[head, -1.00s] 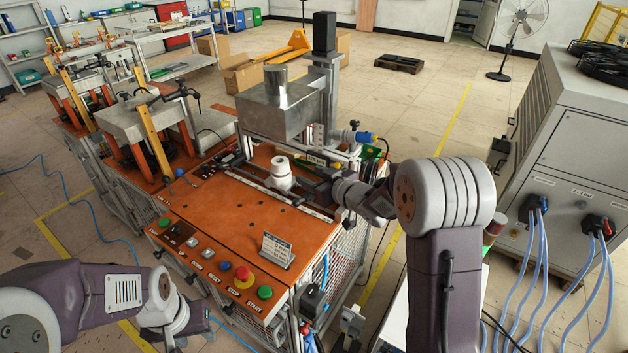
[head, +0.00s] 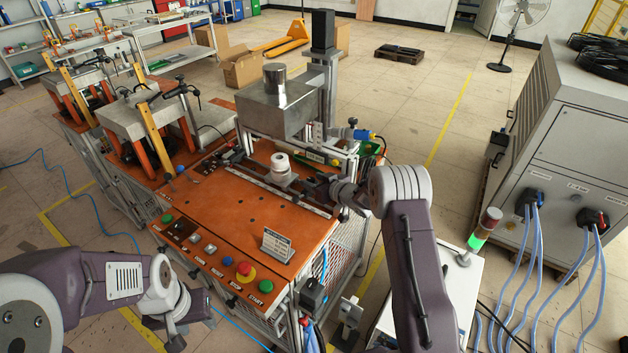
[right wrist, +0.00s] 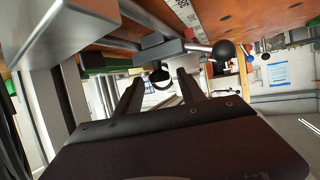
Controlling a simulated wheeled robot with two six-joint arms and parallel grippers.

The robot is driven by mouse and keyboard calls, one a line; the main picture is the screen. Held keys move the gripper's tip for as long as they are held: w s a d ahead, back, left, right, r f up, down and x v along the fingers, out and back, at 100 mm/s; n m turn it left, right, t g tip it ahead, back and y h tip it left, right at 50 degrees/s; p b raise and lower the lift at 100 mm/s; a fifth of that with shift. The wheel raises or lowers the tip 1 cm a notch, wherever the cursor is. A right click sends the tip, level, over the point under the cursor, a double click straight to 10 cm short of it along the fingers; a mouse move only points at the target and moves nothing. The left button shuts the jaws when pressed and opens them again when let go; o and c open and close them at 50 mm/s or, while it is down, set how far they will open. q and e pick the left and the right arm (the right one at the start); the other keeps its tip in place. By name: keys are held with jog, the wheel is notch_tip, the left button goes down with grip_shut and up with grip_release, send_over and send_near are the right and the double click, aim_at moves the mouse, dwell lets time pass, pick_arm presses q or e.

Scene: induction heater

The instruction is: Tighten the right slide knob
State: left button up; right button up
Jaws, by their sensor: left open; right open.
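The right slide on the heater bench carries a dark round knob (right wrist: 160,75), seen in the right wrist view just beyond and between my fingertips. My right gripper (right wrist: 158,88) is open around the line to this knob; whether a finger touches it I cannot tell. In the head view my right gripper (head: 320,188) is at the right end of the slide rail, and hides the knob there. A black ball knob (right wrist: 224,50) on a rod shows farther off in the wrist view. My left gripper (head: 203,308) is open and empty, low at the left, off the bench's front.
A white cylindrical workpiece (head: 280,163) stands on the bench between the slides, below a metal box (head: 272,110). The orange bench top (head: 220,215) is mostly clear. Buttons line its front edge, including a red emergency stop (head: 245,270). A signal lamp (head: 484,228) stands to the right.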

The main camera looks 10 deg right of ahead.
grip_shut()
jog(key=m+h+b, duration=0.1)
jog(key=b, duration=0.1)
jog(key=m+h+b, duration=0.1)
jog(key=b, duration=0.2)
jog(key=a+m+h+b, duration=0.1)
jog(key=b, duration=0.1)
jog(key=shift+f+t+h, duration=0.4)
jog(key=shift+s+a+r+m+h+b, duration=0.15)
jog(key=shift+m+h+b, duration=0.25)
jog(key=shift+m+h, duration=0.2)
jog(key=shift+r+m+h+p, duration=0.3)
jog(key=shift+m+h, duration=0.2)
jog(key=shift+h, duration=0.1)
jog(key=m+h+p, duration=0.1)
jog(key=p, duration=0.1)
jog(key=m+h+p, duration=0.2)
jog(key=p, duration=0.1)
jog(key=m+g+h+p, duration=0.1)
jog(key=h+p, duration=0.1)
jog(key=p, duration=0.1)
jog(key=shift+w+a+r+m, duration=0.2)
jog(key=shift+w+a+m, duration=0.05)
jog(key=shift+m, duration=0.15)
jog(key=shift+f+m+g+h+p, duration=0.15)
jog(key=shift+m+g+h+p, duration=0.55)
jog(key=shift+m+h+p, duration=0.35)
jog(key=shift+w+h, duration=0.1)
jog(key=shift+h, duration=0.15)
grip_release()
